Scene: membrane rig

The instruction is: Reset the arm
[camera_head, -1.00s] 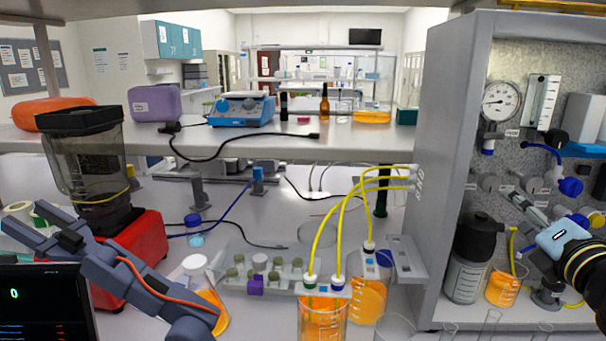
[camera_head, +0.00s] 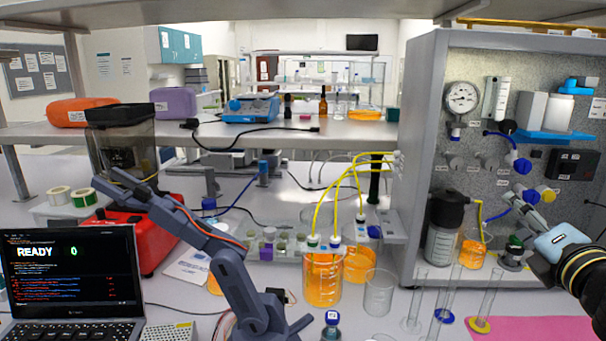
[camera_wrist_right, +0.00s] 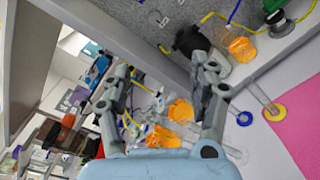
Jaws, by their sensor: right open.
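A blue-grey jointed arm (camera_head: 231,262) with an orange cable stands on the bench at the left in the head view. Its upper link slants up and left, and its slim end lies in front of the blender. A laptop (camera_head: 70,270) beside it shows "READY 0". My right gripper (camera_head: 520,203) is at the right in the head view, in front of the rig cabinet's valves. In the right wrist view my right gripper (camera_wrist_right: 166,85) has its two fingers spread with nothing held between them. My left gripper is out of view.
A beaker of orange liquid (camera_head: 322,285) with yellow tubes stands mid-bench, next to an empty beaker (camera_head: 379,292). Several glass cylinders stand near a pink mat (camera_head: 540,330). The cabinet (camera_head: 425,130) edges the right side. A red-based blender (camera_head: 135,235) is behind the arm.

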